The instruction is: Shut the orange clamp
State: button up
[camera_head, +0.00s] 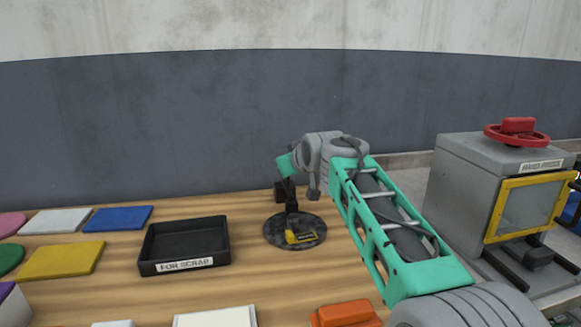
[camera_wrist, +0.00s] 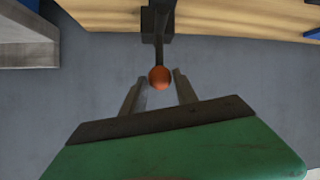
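The orange clamp shows in the wrist view as a round orange knob (camera_wrist: 159,78) on a dark lever that runs up to a black mount (camera_wrist: 156,40) at the wooden table's edge. My gripper (camera_wrist: 158,80) is open, with the knob between its two fingertips and a small gap visible on each side. I cannot make out the knob in the head view.
A yellow piece (camera_head: 300,237) lies on the disc. A black "for scrap" tray (camera_head: 165,268) and coloured plates stand to the left. An orange block (camera_head: 345,314) is at the front. A grey machine with a red handwheel (camera_head: 517,133) stands at right.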

jog(key=o, duration=0.3)
jog(key=v, duration=0.7)
jog(key=shift+s+d+r, duration=0.1)
jog(key=shift+s+d, duration=0.05)
jog(key=shift+s, duration=0.15)
jog(key=shift+d, duration=0.1)
